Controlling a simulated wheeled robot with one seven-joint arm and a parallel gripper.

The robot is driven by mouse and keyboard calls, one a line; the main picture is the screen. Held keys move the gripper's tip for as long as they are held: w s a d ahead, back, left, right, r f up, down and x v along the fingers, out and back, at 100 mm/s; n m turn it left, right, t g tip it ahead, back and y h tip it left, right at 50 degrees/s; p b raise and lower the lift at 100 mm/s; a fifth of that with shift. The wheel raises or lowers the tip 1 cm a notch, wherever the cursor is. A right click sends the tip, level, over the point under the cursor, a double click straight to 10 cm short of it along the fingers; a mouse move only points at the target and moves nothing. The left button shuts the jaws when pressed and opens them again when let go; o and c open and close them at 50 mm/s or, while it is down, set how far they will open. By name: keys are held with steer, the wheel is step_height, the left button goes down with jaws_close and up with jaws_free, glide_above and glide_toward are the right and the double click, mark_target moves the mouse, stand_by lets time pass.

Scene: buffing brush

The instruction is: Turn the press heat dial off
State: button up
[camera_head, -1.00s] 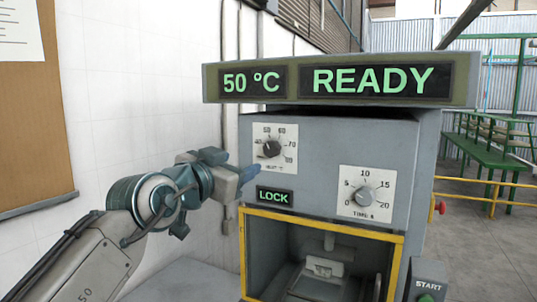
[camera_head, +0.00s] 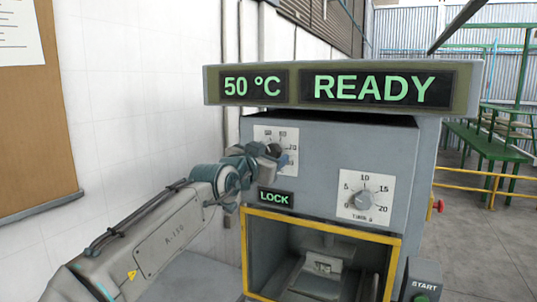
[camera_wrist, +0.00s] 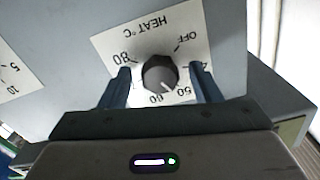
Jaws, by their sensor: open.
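The heat dial (camera_wrist: 160,74) is a dark round knob on a white plate marked HEAT °C, shown upside down in the wrist view. Its white pointer line is toward the 50 mark, and OFF is at the plate's upper right there. My gripper (camera_wrist: 160,71) is open, with one blue finger on each side of the knob; small gaps show, and contact cannot be told. In the head view my gripper (camera_head: 268,158) is in front of the heat plate (camera_head: 288,133) and covers much of it. The press display (camera_head: 252,86) reads 50 °C and READY.
The time dial (camera_head: 363,200) is on the press front to the right. A lit LOCK sign (camera_head: 275,198) is just below my gripper. The yellow-framed press opening (camera_head: 325,223) is lower down, and a START box (camera_head: 425,284) stands at lower right.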

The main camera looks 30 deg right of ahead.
steer(key=c, duration=1)
steer(key=shift+f+b, duration=0.1)
steer(key=shift+b, duration=0.25)
